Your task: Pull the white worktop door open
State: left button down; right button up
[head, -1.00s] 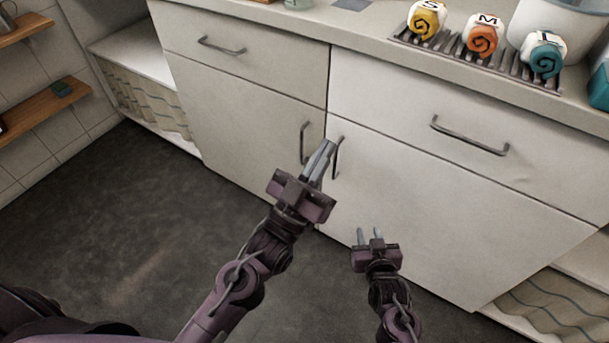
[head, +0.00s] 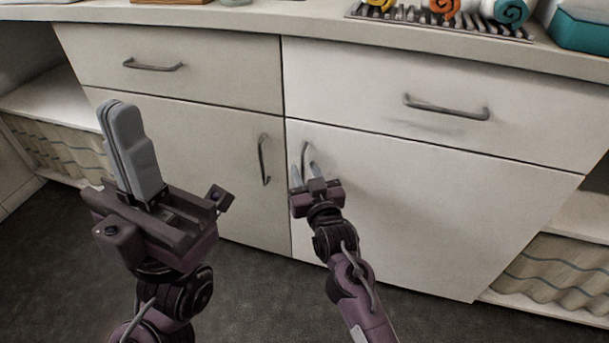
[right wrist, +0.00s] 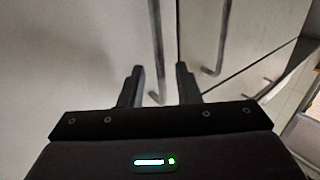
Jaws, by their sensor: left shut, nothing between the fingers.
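The white door (head: 430,210) is the right-hand cupboard door under the worktop, and it looks flush with the front. Its upright grey bar handle (head: 304,154) is near its upper left edge. It also shows in the right wrist view (right wrist: 157,45). My right gripper (head: 304,172) is at this handle with its fingers apart. In the right wrist view the handle's end lies between the two fingers; contact cannot be told. My left gripper (head: 118,108) is shut and empty, raised in front of the left cupboard door (head: 200,150).
The left door's handle (head: 264,160) is close beside the white door's handle. Drawers with bar handles (head: 445,108) are above the doors. A rack (head: 440,22) with rolled towels stands on the worktop (head: 250,20). Open shelves flank the cupboard. Dark floor is clear below.

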jog(key=shift+w+a, duration=0.1)
jog(key=shift+w, duration=0.2)
grip_shut()
jog(key=shift+s, duration=0.2)
